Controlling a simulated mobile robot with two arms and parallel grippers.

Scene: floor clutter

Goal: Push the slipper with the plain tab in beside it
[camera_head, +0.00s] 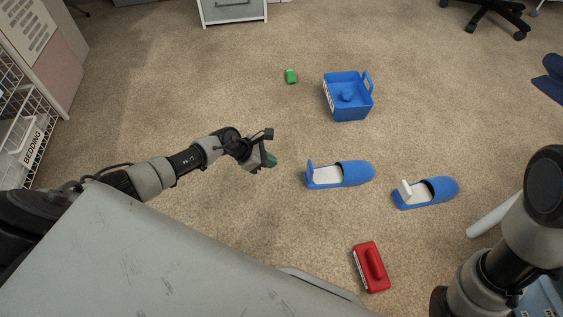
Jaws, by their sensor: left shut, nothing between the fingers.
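Two blue slippers with pale insoles lie on the carpet, side by side with a gap, toes to the right. The left slipper (352,174) has an upright blue tab (310,166) at its heel end. I cannot make out any marking on either tab. My left gripper (270,160) is shut and empty, with greenish fingertips, to the left of the left slipper and apart from it. My right arm stands at the right edge; its gripper is not in view.
A blue basket (348,109) with a blue item inside stands behind the slippers. A small green object (291,76) lies further back. A red block with a handle (371,268) lies in front. A wire rack with a bedding label (33,147) is at left. Carpet between gripper and left slipper is clear.

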